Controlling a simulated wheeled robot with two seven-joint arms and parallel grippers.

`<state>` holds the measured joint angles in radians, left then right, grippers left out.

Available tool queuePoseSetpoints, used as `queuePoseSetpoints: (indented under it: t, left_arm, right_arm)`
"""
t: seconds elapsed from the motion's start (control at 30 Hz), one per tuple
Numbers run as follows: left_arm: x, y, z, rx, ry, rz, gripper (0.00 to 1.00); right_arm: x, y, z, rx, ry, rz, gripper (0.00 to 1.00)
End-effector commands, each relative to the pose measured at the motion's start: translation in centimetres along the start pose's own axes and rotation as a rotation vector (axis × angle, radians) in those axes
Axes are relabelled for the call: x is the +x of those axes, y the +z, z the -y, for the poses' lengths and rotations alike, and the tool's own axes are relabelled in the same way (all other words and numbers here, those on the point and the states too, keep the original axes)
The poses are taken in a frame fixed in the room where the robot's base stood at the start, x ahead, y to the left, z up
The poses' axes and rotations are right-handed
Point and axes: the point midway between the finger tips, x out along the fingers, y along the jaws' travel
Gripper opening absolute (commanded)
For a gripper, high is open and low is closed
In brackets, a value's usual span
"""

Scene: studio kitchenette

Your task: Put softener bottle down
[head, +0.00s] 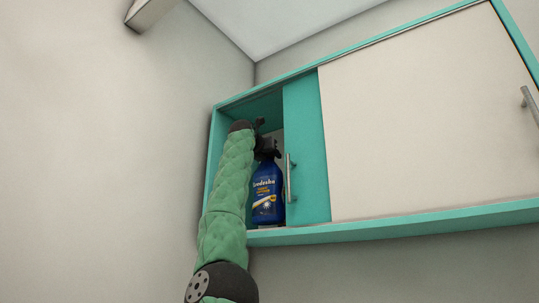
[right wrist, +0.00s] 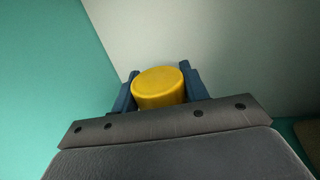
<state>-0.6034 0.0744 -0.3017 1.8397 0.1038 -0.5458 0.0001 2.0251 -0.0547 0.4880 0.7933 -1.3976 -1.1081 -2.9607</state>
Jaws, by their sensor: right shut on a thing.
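The softener bottle (head: 267,194) is blue with a printed label and stands upright in the open left part of the wall cabinet (head: 390,228), at its floor. My right gripper (head: 266,154) reaches into the cabinet from above the bottle and is shut on its top. In the right wrist view the bottle's yellow cap (right wrist: 160,87) sits between the two blue fingers of the right gripper (right wrist: 163,88). Whether the bottle's base touches the cabinet floor is hard to tell. My left gripper is not in view.
A teal sliding door (head: 307,150) with a metal handle stands just right of the bottle. A white door (head: 425,115) covers the rest of the cabinet. The cabinet's left side wall is close to my arm. Teal and grey inner walls surround the gripper in the right wrist view.

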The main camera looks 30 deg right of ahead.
Motion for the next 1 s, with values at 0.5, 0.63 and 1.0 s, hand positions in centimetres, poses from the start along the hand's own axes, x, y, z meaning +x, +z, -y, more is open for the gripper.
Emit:
queuePoseSetpoints:
  t: [0.5,0.63,1.0]
  left_arm:
    - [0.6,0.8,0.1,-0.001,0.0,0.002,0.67]
    - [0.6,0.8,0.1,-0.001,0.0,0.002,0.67]
    - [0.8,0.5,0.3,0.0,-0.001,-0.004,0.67]
  right_arm:
    - [0.0,-3.4,0.1,0.002,-0.001,0.002,0.0]
    - [0.0,-3.4,0.1,0.002,-0.001,0.002,0.0]
    - [0.1,-3.8,0.0,0.0,-0.001,-0.001,0.66]
